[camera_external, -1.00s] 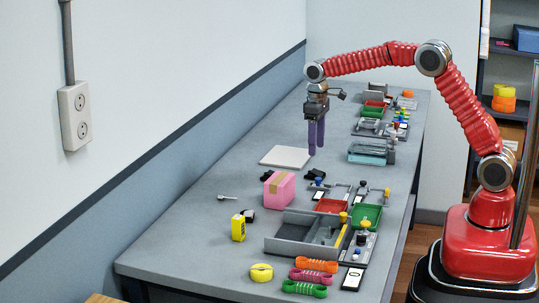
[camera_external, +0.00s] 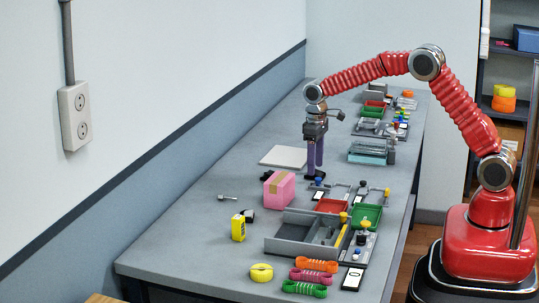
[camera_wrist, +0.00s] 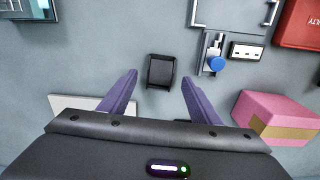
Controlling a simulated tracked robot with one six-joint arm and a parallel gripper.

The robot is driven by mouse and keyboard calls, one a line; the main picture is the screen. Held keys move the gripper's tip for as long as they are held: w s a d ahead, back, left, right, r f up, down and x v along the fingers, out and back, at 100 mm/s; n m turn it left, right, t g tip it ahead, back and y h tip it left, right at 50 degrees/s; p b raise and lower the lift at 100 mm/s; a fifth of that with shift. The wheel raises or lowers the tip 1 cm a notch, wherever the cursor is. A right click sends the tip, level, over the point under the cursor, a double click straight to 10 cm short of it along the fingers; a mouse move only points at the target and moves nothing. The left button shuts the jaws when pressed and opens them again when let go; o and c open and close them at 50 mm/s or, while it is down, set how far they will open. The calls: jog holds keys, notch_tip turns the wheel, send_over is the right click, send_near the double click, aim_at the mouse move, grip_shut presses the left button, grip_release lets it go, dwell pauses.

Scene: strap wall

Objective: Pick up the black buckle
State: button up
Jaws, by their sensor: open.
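The black buckle (camera_wrist: 160,71) lies on the grey bench, a dark squarish piece with a raised frame. In the wrist view it shows whole, between and slightly beyond the purple fingertips of my gripper (camera_wrist: 159,77), with bare bench visible on both sides. My gripper is open and empty, pointing down. In the external view, my gripper (camera_external: 314,174) is low over the bench, its fingertips at the buckle's place and partly covering it. I cannot tell whether they touch the bench.
A pink box (camera_external: 279,190) with a tan band stands close by, at right in the wrist view. A clamp fixture with a blue knob (camera_wrist: 216,63) and a red tray (camera_wrist: 300,24) lie beyond. A white plate (camera_external: 284,156) lies flat on the left.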

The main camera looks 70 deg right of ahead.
notch_tip(320, 180, down, 2)
jog(key=shift+f, duration=0.15)
dwell(0.5)
jog(key=c, duration=1.2)
notch_tip(320, 180, up, 10)
dwell(0.6)
